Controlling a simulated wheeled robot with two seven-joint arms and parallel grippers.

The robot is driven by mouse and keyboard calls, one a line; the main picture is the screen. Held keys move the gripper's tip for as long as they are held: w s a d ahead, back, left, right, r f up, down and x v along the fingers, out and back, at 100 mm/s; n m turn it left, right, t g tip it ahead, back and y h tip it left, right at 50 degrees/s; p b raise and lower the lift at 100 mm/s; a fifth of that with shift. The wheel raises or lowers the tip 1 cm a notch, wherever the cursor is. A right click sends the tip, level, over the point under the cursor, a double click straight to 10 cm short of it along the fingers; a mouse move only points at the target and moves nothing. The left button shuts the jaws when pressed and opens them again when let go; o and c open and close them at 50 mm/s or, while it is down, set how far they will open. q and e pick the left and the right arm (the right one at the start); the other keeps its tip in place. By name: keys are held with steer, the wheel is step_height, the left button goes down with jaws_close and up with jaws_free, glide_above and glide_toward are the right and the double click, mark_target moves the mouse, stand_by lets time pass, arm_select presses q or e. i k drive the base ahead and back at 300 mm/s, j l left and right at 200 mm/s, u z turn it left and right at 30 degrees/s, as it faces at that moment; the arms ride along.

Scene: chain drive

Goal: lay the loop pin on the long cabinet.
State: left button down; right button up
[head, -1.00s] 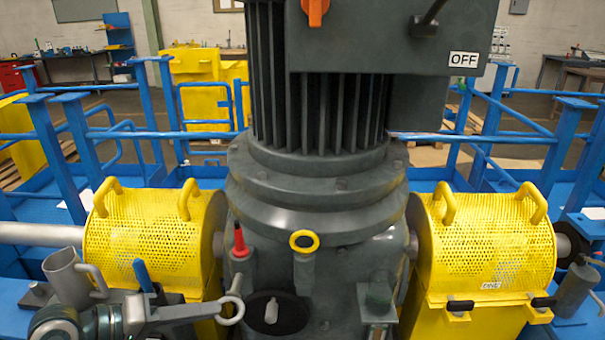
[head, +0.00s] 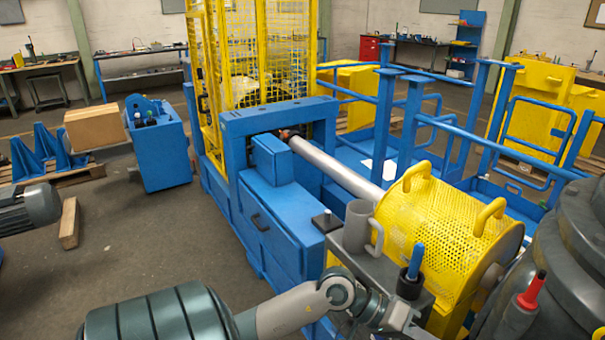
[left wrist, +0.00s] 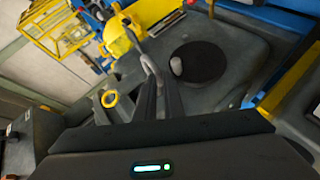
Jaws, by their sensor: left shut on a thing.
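My left gripper (left wrist: 158,85) shows in the left wrist view as two dark fingers, close together. It is shut on the loop pin (left wrist: 147,62), a slim grey piece at the fingertips that is mostly hidden. Behind it lies the dark gear housing with a round black cover. In the head view my left arm comes in along the bottom, and its end is cut off there. My right gripper is out of view.
A yellow perforated guard (head: 440,215) covers a grey shaft (head: 335,168). A grey shelf beside it carries a grey mug (head: 357,225) and a blue-handled tool (head: 414,265). A blue frame stands behind the cabinet. The floor (head: 150,235) on the left is largely clear.

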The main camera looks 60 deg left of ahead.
mark_target(270, 209)
steer(key=j, duration=4.8)
steer(key=u, duration=0.05)
